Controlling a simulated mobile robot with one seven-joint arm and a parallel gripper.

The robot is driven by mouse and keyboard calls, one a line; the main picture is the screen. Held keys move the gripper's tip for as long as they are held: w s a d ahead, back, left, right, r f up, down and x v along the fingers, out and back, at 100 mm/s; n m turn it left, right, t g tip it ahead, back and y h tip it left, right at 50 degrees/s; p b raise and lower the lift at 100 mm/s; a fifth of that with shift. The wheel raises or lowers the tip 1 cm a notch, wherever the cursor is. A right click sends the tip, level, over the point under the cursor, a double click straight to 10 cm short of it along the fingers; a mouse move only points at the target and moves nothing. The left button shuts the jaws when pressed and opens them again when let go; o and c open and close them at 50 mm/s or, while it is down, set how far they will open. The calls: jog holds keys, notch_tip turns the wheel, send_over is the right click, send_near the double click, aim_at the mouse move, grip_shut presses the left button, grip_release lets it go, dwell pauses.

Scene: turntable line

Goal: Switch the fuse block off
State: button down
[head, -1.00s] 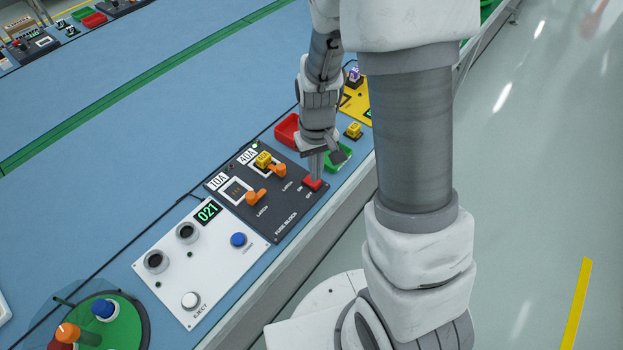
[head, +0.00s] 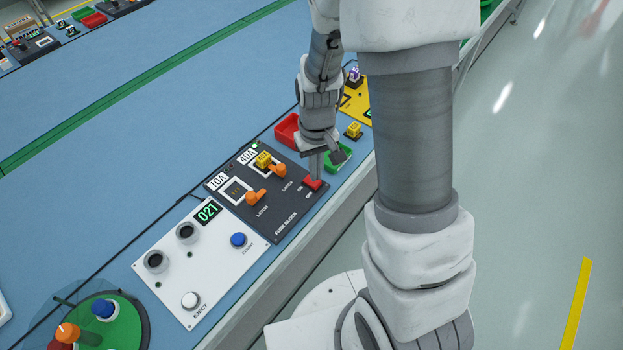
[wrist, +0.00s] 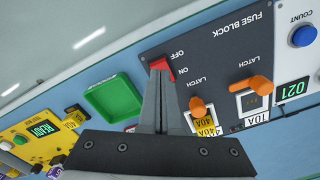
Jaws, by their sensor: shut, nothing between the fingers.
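The fuse block (head: 245,210) is a dark panel with two orange latch levers and a red switch marked ON and OFF. The red switch (head: 313,184) is at the panel's right end; in the wrist view the switch (wrist: 161,66) lies just beyond my fingertips. My gripper (head: 316,176) is shut and empty, pointing down at the switch, with its tips at or touching it; contact is not clear. A yellow fuse (head: 263,159) sits in the 40A slot beside its orange latch (head: 278,170). The 10A slot (head: 236,192) looks empty beside the other latch (head: 257,197).
A white panel (head: 200,262) with a 021 display stands to the left. A red tray (head: 287,131) and a green tray (head: 338,158) lie behind and beside my gripper. Another yellow fuse (head: 354,130) and a yellow panel (head: 357,102) are farther right.

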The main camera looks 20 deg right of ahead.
jog(key=shift+f+b, duration=0.8)
jog(key=shift+f, duration=0.15)
dwell(0.4)
jog(key=shift+r, duration=0.1)
jog(key=shift+r+p, duration=2.8)
jog(key=shift+r, duration=0.6)
jog(key=shift+r, duration=0.1)
notch_tip(320, 180, up, 16)
jog(key=t+p, duration=0.2)
jog(key=t, duration=0.1)
send_over(316, 183)
jog(key=s, duration=0.4)
jog(key=s+r+m+t+p, duration=0.1)
jog(key=s+r+t, duration=0.1)
jog(key=s+r, duration=0.8)
jog(key=shift+r+t+p, duration=0.3)
jog(key=shift+r, duration=0.55)
